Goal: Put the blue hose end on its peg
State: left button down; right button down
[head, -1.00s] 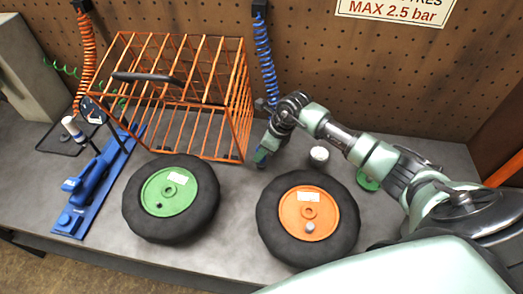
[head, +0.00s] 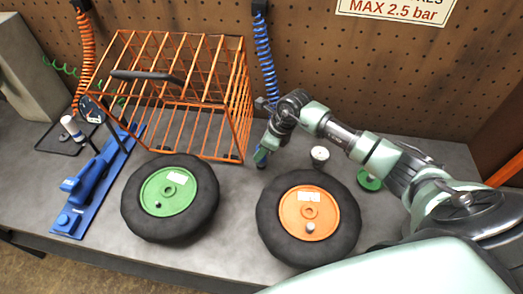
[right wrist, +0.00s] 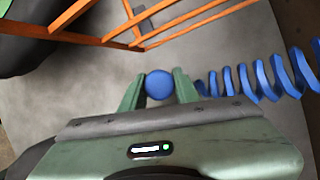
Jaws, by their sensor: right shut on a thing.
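My right gripper (head: 261,156) is over the bench between the orange cage and the orange-hubbed wheel. In the right wrist view, its two green fingers are shut on the round blue hose end (right wrist: 159,84). The coiled blue hose (head: 266,60) hangs from a dark holder on the pegboard and runs down behind my right wrist. Its coils also show to the right of the fingers in the right wrist view (right wrist: 258,80). In the head view the hose end is mostly hidden by the gripper. I cannot make out its peg. My left gripper is not in view.
The orange wire cage (head: 247,112) stands just left of the gripper. A green-hubbed wheel (head: 200,220) and an orange-hubbed wheel (head: 340,235) lie in front. A blue tool (head: 85,185) lies left; the pegboard (head: 400,80) is behind.

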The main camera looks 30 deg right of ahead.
jog(key=shift+f+b, duration=0.5)
jog(key=shift+f, duration=0.1)
jog(key=c, duration=1.3)
grip_release()
jog(key=shift+r, duration=0.1)
jog(key=p+v, duration=0.7)
jog(key=v, duration=0.4)
jog(key=shift+d, duration=0.1)
